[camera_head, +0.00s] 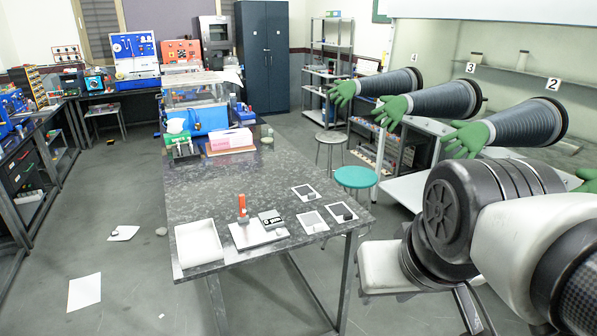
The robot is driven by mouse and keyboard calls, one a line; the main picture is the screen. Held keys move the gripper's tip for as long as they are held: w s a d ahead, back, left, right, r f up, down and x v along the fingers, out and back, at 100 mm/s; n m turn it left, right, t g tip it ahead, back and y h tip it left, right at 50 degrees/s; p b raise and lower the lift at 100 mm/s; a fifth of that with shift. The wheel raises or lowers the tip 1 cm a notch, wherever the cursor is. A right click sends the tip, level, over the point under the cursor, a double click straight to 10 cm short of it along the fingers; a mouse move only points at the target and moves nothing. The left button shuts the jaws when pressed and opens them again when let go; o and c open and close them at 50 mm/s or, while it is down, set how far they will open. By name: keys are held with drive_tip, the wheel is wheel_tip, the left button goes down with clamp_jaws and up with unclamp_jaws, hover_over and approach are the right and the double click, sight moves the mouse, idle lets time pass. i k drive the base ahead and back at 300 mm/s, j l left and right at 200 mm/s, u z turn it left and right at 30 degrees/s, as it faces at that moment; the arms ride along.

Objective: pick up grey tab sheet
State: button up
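Several small pale sheets with dark borders lie near the right end of the speckled dark table (210,188). One upper sheet (305,192) bears small grey pieces. A lower sheet (312,222) has a small greyish piece on it. A sheet at the right (341,213) carries a dark block. I cannot tell for sure which is the grey tab sheet. My arm fills the lower right, off the table's right edge. A dark part that looks like my gripper (472,310) shows at the bottom edge, away from the sheets. Its opening is not visible.
A white tray (198,243) and a white board (256,235) with an orange-handled tool (243,207) stand on the table's front. Boxes and equipment fill its back. Two stools (356,178) (330,138) stand to the right. Papers (84,292) lie on the floor.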

sight(305, 193)
drive_tip(key=i+l+u, duration=0.1)
drive_tip(key=u, duration=0.6)
drive_tip(key=i+l+u, duration=0.1)
drive_tip(key=l+u, duration=0.2)
drive_tip(key=l, duration=0.3)
drive_tip(key=l+u, duration=0.35)
drive_tip(key=l, duration=0.2)
drive_tip(key=l+u, duration=0.2)
drive_tip(key=l, duration=2.4)
drive_tip(key=i+l, duration=0.2)
drive_tip(key=i, duration=0.15)
drive_tip(key=i+l, duration=0.2)
drive_tip(key=i, duration=0.15)
drive_tip(key=z, duration=0.05)
